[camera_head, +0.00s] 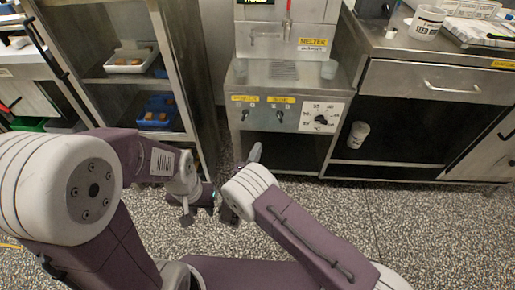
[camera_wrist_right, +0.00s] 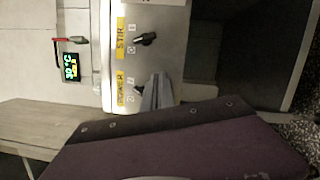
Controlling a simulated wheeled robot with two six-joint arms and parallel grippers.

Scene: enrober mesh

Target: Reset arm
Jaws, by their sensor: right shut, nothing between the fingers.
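My right gripper (camera_head: 255,153) is in front of the lower part of the melter, its fingers pointing up and away from me. In the right wrist view its grey fingers (camera_wrist_right: 157,92) are together with nothing between them, in line with the panel that carries the STIR and POWER knobs. Whether they touch the panel cannot be told. My left gripper (camera_head: 190,213) hangs low over the speckled floor, left of the right wrist. It is small and partly hidden by its own wrist, so its opening is unclear. I see nothing held in it.
The steel melter (camera_head: 282,89) stands ahead, with knobs, a dial and a tap. A shelf rack (camera_head: 190,80) with trays is at left. The floor (camera_head: 400,225) at right is clear.

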